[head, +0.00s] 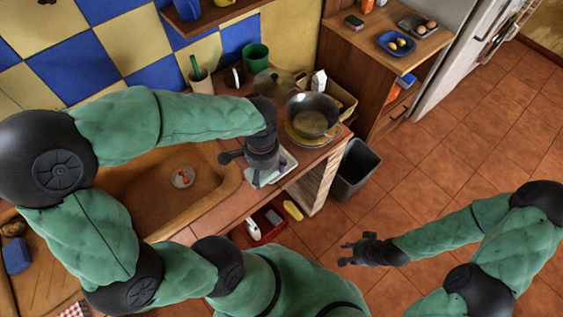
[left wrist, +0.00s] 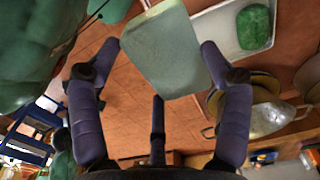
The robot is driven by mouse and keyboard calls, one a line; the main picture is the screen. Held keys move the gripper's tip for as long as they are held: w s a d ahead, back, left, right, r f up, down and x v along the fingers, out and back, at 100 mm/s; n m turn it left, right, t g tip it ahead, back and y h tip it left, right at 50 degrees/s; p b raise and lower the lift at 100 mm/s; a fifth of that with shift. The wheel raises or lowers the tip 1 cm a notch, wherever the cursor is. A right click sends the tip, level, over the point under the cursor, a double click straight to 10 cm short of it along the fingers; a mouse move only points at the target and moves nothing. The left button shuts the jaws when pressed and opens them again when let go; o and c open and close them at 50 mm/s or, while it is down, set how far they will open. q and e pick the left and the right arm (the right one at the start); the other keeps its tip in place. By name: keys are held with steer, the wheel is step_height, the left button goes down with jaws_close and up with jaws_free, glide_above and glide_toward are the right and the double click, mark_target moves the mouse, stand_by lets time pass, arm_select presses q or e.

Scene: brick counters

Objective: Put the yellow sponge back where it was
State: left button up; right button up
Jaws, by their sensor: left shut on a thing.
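My left gripper (head: 256,180) is low over the counter's front edge, beside a white tray (head: 289,163). In the left wrist view, its fingers (left wrist: 158,60) are shut on a pale grey-green block (left wrist: 163,48). The block looks sponge-like, but I cannot tell from its colour that it is the yellow sponge. The white tray also shows there (left wrist: 222,30), with a green sponge (left wrist: 253,26) in it. A small yellow thing (head: 293,210) lies low by a red crate (head: 266,225). My right gripper (head: 352,251) is open and empty above the floor.
A sink (head: 165,205) lies left of the left gripper. A dark bin (head: 354,170) stands beside the counter's end. Floor at right is clear.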

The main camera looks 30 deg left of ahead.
arm_select(q)
steer(key=w+f, duration=0.2)
steer(key=w+f+b, duration=0.1)
steer(key=w+f, duration=0.1)
steer(key=w, duration=0.1)
steer(key=w+f+b, duration=0.1)
steer(key=w+f, duration=0.1)
steer(key=w, duration=0.1)
steer(key=shift+a+f, duration=0.2)
steer(key=shift+f, duration=0.05)
steer(key=shift+w+f, duration=0.45)
steer(key=shift+f, duration=0.05)
steer(key=shift+w+f+b, duration=0.15)
steer(key=shift+f+b, duration=0.35)
steer(key=shift+f, duration=0.4)
steer(key=shift+w+f+b, duration=0.1)
steer(key=shift+f+b, duration=0.35)
steer(key=shift+f, duration=0.4)
steer(key=shift+f, duration=0.15)
steer(key=o, duration=1.1)
steer(key=shift+c, duration=0.2)
